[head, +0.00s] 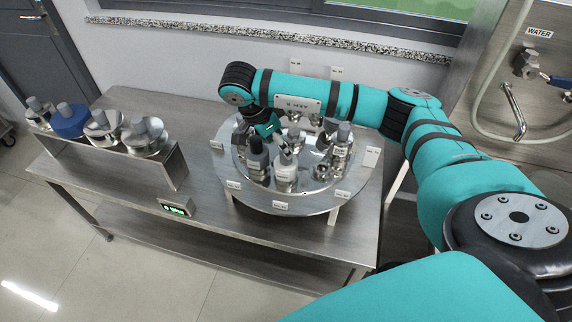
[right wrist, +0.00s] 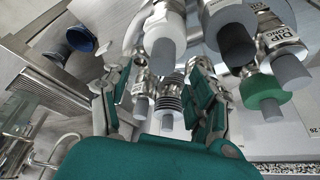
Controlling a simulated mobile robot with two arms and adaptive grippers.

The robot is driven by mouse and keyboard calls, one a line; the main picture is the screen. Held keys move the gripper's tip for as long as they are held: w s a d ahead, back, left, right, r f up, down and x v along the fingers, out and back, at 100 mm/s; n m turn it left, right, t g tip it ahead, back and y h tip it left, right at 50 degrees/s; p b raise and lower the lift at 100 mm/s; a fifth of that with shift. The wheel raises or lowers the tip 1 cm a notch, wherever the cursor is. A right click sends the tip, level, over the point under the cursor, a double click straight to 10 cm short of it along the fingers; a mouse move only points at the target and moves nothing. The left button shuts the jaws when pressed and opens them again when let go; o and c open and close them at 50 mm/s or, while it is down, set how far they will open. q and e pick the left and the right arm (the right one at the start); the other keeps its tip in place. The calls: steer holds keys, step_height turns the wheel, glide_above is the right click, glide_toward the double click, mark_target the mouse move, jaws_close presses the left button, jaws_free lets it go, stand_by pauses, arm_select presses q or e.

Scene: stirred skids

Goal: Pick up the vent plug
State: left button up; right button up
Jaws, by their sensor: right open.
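Several bottle-shaped plugs with grey tops stand on a round metal turntable (head: 232,186). No readable label tells me which is the vent plug. My right gripper (head: 266,130) reaches down among the plugs at the back left of the turntable. In the right wrist view its two fingers (right wrist: 160,88) are apart, with nothing clamped. A ribbed metal plug (right wrist: 169,100) and a slimmer metal plug (right wrist: 142,98) show between and beyond the fingers. A dark plug (head: 257,160) and a white plug (head: 286,172) stand at the turntable's front. My left gripper is out of view.
A raised metal shelf (head: 160,172) at the left bears several wide plugs, one of them blue (head: 70,122). A green-collared plug (right wrist: 262,90) stands close right of the fingers. A small green display (head: 177,209) sits at the bench's front edge. The bench between shelf and turntable is clear.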

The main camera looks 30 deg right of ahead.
mark_target(286, 168)
steer(key=shift+d+f+p, duration=0.3)
steer(key=shift+f+p, duration=0.15)
steer(key=shift+f, duration=0.1)
steer(key=p+x, duration=0.1)
steer(key=x, duration=0.2)
steer(key=shift+f+p, duration=0.3)
steer(key=shift+d+f, duration=0.2)
steer(key=shift+f, duration=0.15)
steer(key=shift+w, duration=0.1)
steer(key=shift+c, duration=0.4)
jaws_close()
